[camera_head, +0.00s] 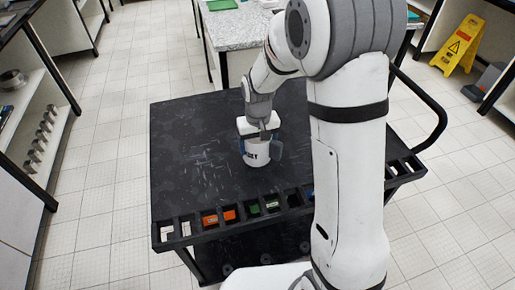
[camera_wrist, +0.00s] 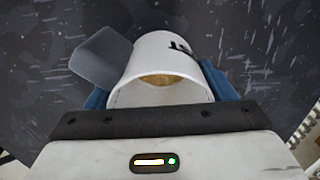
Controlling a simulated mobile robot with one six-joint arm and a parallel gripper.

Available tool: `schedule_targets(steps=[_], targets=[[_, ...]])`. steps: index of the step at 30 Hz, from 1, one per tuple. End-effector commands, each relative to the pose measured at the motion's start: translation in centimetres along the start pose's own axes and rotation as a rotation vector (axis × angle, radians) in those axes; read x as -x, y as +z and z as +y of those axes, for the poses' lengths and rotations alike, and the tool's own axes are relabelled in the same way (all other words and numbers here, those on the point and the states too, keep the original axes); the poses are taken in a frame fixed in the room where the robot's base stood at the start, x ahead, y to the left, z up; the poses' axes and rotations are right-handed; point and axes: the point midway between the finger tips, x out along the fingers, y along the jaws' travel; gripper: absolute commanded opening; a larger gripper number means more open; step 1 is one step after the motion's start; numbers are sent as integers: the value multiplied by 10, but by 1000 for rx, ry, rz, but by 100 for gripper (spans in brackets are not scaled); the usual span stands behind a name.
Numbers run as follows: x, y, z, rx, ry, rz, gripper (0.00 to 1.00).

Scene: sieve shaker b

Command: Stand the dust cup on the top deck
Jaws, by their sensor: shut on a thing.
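The dust cup (camera_head: 256,153) is a white cylinder with dark lettering on its side. It is at the top deck (camera_head: 195,165), the black scuffed upper surface of a cart. My gripper (camera_head: 262,138) is over the cup from above, shut on it. In the wrist view the cup (camera_wrist: 165,70) sits between the blue fingers of my gripper (camera_wrist: 160,90), and its open mouth shows something tan inside. A grey flat tab (camera_wrist: 101,57) sticks out at the cup's left. I cannot tell whether the cup's base touches the deck.
Small bins with orange, green and white items line the deck's front edge (camera_head: 250,208). A black handle (camera_head: 432,110) curves at the right. A speckled bench (camera_head: 235,30) stands behind. A yellow floor sign (camera_head: 459,45) stands far right. The deck left of the cup is clear.

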Motion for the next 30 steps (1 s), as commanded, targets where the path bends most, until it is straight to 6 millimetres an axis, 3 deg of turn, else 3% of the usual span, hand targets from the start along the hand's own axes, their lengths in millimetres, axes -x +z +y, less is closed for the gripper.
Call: schedule_targets(steps=[6, 16, 17, 24, 30], targets=[[-27, 0, -1, 3, 0, -1, 51], [-32, 0, -2, 4, 0, 1, 51], [-31, 0, -2, 4, 0, 1, 79], [-30, 0, -2, 4, 0, 0, 98], [-30, 0, -2, 5, 0, 0, 99]])
